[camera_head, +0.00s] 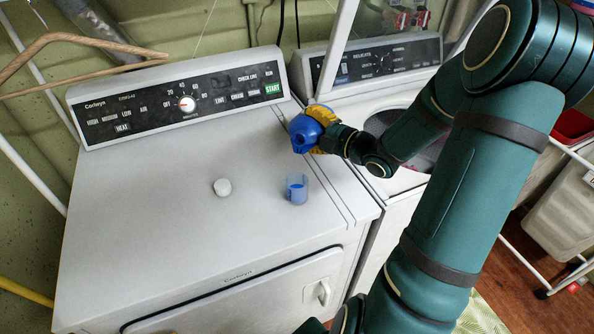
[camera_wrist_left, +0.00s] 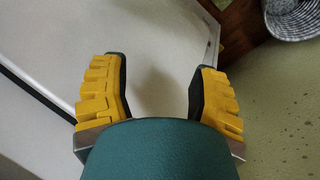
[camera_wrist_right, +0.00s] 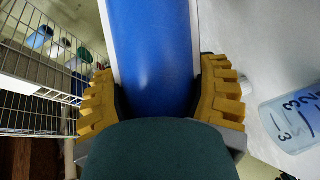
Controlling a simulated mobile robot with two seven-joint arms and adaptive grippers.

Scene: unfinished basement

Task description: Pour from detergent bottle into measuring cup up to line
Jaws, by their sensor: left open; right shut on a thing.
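My right gripper (camera_head: 322,116) is shut on the blue detergent bottle (camera_head: 304,133), holding it at the right back of the white dryer top. The bottle's open mouth faces the head camera; its exact tilt is hard to tell. In the right wrist view the blue bottle (camera_wrist_right: 152,50) fills the space between the fingers. The clear bluish measuring cup (camera_head: 297,188) stands upright in front of the bottle, apart from it. A blue band shows inside it, but I cannot tell its level against the markings. My left gripper (camera_wrist_left: 160,70) is open and empty.
A round white cap (camera_head: 222,187) lies left of the cup on the dryer top (camera_head: 150,205). The control panel (camera_head: 180,98) rises behind. A second machine (camera_head: 375,65) stands at the right. A wooden hanger (camera_head: 80,42) hangs at upper left. The dryer's front left is clear.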

